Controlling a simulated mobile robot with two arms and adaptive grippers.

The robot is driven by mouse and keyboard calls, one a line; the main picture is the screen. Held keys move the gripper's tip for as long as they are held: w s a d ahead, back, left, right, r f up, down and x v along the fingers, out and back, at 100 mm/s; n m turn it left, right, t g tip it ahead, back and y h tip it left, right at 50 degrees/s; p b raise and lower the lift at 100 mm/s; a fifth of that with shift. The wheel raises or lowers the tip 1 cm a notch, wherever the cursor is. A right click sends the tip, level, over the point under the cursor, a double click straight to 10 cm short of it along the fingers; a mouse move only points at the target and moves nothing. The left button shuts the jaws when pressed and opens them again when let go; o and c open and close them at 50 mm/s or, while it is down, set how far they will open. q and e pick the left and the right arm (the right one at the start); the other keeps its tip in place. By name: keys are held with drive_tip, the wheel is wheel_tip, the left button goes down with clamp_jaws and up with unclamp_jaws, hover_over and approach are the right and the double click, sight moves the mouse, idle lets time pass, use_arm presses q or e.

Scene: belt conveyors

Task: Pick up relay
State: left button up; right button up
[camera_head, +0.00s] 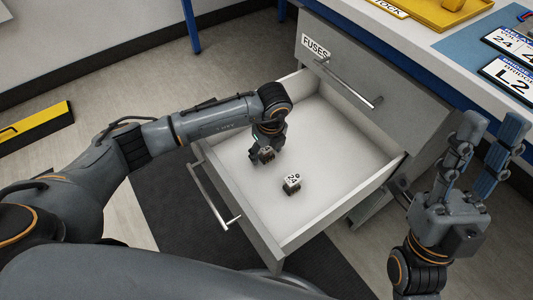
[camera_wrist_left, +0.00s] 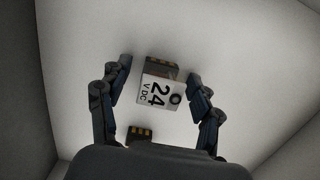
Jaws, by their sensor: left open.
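A white relay (camera_head: 291,185) with a "24" label lies on the floor of the open drawer (camera_head: 325,140). In the left wrist view the relay (camera_wrist_left: 158,94), marked "24 VDC", shows between the spread fingers, with a gap on both sides. A second, dark relay (camera_head: 267,154) with brass contacts is close to my left gripper (camera_head: 256,158); in the wrist view this one (camera_wrist_left: 139,133) is partly hidden by the gripper body. My left gripper (camera_wrist_left: 158,72) is open and empty inside the drawer. My right gripper (camera_head: 490,118) is open and empty, right of the drawer.
The drawer's front wall and handle (camera_head: 222,205) stand at the left. A closed drawer marked "FUSES" (camera_head: 316,47) is above. The worktop holds a yellow tray (camera_head: 440,12) and label plates (camera_head: 508,72). The drawer floor around the relays is clear.

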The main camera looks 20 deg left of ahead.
use_arm(q)
drive_tip(key=shift+f, duration=0.1)
drive_tip(key=c, duration=1.3)
